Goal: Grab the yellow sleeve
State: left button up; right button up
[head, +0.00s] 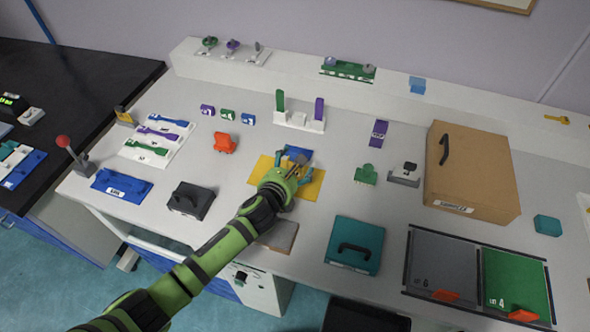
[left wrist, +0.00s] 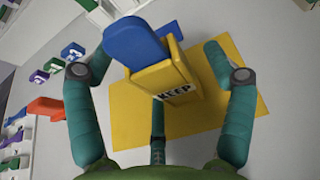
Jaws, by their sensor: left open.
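The yellow sleeve (left wrist: 175,80) carries a label reading KEEP and stands on a flat yellow mat (left wrist: 128,118). A blue block (left wrist: 137,43) sticks out of the sleeve's top in the left wrist view. My left gripper (left wrist: 160,80) is open, its teal fingers spread on both sides of the sleeve and one finger below it; I see gaps at the sides. In the head view my left gripper (head: 292,172) is over the mat and covers most of the sleeve. The blue block (head: 297,153) shows just behind it. My right gripper is not in view.
A white stand with green and purple uprights (head: 300,121) is behind the mat. An orange piece (head: 224,143) and a dark handled block (head: 190,200) are to the left. A green piece (head: 366,174) and a teal handled box (head: 355,245) are to the right.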

pick_arm(q)
jog(key=c, duration=1.3)
jog(key=shift+o, duration=0.2)
jog(key=shift+r, duration=0.15)
